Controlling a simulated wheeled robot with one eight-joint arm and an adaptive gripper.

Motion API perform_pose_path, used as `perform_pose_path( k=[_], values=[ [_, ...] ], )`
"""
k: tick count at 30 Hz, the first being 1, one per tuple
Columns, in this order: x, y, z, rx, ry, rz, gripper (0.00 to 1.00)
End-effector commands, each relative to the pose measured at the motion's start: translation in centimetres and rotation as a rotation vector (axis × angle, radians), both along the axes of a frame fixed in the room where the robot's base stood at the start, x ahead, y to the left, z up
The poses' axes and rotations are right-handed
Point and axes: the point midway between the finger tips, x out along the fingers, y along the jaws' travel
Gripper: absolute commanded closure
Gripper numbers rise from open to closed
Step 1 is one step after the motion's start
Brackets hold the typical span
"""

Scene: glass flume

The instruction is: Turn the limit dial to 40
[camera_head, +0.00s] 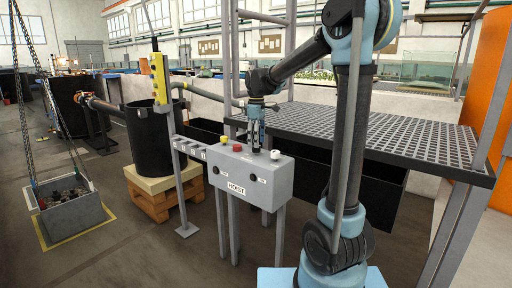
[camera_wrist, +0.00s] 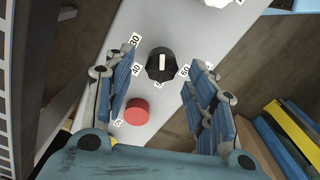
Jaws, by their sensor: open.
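The limit dial (camera_wrist: 160,64) is a round black knob with a white pointer line, on the grey face of a box, in the wrist view. Number tags stand around it: 30 (camera_wrist: 134,39), 40 (camera_wrist: 137,70) and 60 (camera_wrist: 185,72); another tag below it is partly hidden. I cannot tell which number the pointer marks. My gripper (camera_wrist: 163,80) is open, its two blue padded fingers on either side of the dial, with visible gaps. In the head view my gripper (camera_head: 256,142) points down over the grey HOIST box (camera_head: 264,176) and hides the dial.
A red button (camera_wrist: 137,111) lies close to the dial, between the fingers. A white knob (camera_head: 275,154) and a yellow button (camera_head: 224,140) are also on the box top. A dark grating platform (camera_head: 390,135) is right behind; a yellow pendant (camera_head: 159,80) stands left.

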Motion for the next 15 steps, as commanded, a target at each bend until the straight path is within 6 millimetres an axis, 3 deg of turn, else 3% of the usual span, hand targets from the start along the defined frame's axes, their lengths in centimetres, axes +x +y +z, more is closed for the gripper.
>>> perform_pose_path(
  k=[6,15],
  values=[
    [0.0,0.0,-2.2,0.0,0.0,0.0,0.49],
    [0.0,0.0,-2.8,0.0,0.0,0.0,0.49]
  ],
)
